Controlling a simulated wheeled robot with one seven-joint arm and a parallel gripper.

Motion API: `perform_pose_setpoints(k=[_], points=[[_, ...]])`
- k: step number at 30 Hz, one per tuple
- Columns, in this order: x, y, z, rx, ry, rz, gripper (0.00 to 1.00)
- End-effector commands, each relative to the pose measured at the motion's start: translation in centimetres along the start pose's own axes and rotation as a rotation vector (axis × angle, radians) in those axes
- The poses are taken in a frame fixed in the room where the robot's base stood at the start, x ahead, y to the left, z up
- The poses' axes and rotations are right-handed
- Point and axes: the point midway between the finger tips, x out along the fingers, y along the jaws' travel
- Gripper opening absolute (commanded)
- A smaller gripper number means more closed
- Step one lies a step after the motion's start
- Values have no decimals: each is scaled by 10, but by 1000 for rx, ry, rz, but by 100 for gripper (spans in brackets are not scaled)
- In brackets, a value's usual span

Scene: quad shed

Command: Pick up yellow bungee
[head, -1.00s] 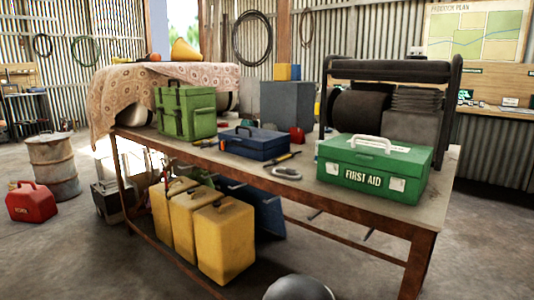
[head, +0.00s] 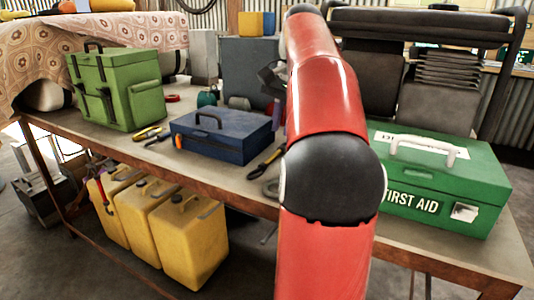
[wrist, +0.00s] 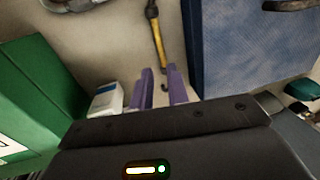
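The yellow bungee (wrist: 156,35) lies on the bench top between the blue toolbox and the green first aid box, with dark ends and a hook at its near end. In the head view the bungee (head: 267,163) lies beside the toolbox's right side, partly hidden by my red arm. My gripper (wrist: 160,70) is open, its two purple fingers apart and the bungee's hooked end in line with the gap between them. Nothing is held. In the head view my gripper is mostly hidden behind my arm.
The blue toolbox (head: 222,137) and the green first aid box (head: 447,180) flank the bungee closely. A grey shackle (wrist: 70,4) lies nearby. Yellow cans (head: 190,240) stand under the bench (head: 245,187).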

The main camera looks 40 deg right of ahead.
Motion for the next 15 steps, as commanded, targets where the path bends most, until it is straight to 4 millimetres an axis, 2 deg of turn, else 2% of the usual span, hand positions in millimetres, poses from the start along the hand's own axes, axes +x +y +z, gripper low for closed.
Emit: perform_pose_setpoints(k=[12, 15], points=[[58, -1, 2, -1, 1, 2, 17], [67, -2, 2, -2, 2, 1, 17]])
